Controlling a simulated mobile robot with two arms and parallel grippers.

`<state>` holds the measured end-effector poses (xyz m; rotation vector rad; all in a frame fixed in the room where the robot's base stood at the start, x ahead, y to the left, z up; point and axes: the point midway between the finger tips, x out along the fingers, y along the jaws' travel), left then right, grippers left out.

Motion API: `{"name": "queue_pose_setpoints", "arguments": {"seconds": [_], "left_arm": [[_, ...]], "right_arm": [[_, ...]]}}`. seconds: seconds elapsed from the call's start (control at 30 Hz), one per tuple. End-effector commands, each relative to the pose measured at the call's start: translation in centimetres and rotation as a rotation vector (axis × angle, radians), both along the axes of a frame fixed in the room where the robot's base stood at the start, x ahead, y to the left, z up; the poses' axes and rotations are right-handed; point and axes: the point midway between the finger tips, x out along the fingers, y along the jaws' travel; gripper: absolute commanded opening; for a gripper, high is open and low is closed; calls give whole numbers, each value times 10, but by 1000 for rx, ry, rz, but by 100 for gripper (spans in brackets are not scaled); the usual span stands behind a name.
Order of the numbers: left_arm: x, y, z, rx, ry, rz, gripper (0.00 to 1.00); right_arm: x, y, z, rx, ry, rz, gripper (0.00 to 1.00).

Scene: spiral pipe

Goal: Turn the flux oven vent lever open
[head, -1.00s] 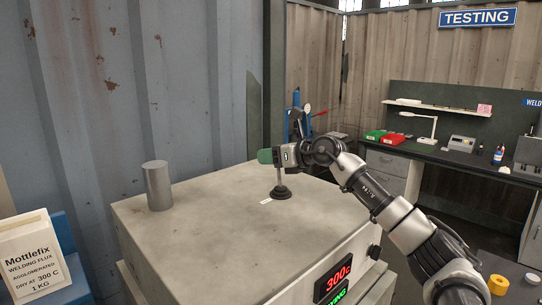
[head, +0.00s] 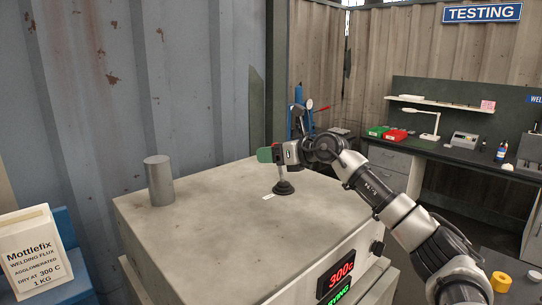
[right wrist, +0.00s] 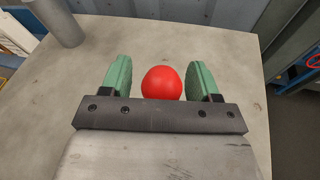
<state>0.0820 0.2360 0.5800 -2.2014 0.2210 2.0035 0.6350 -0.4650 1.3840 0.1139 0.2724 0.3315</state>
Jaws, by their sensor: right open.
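The flux oven (head: 220,215) is a big pale grey box with a lit red display reading 300c on its front. On its top stands the vent lever (head: 284,187), with a round black base and a short shaft. In the right wrist view a red ball knob (right wrist: 162,83) sits between my green fingers, with a visible gap on each side. My right gripper (head: 267,154) is open around the knob, at the top of the lever. My left gripper is not in view.
A grey vent pipe (head: 159,181) stands on the oven top at the left. A small white label (head: 268,196) lies beside the lever base. A box of Mottlefix welding flux (head: 35,250) is at the lower left. A dark workbench (head: 450,157) stands at the right.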

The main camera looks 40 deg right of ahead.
Motion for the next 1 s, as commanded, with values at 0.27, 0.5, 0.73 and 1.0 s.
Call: {"name": "queue_pose_setpoints", "arguments": {"seconds": [0.27, 0.5, 0.73, 1.0], "left_arm": [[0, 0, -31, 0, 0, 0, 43], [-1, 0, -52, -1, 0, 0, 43], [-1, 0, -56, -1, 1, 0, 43], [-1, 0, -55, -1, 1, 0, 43]], "right_arm": [[-43, -18, 4, -4, 2, -4, 61], [-80, -32, 15, -2, 5, -2, 61], [-93, -35, 22, -1, 6, 2, 61], [-93, -35, 23, -1, 7, 3, 52]]}}
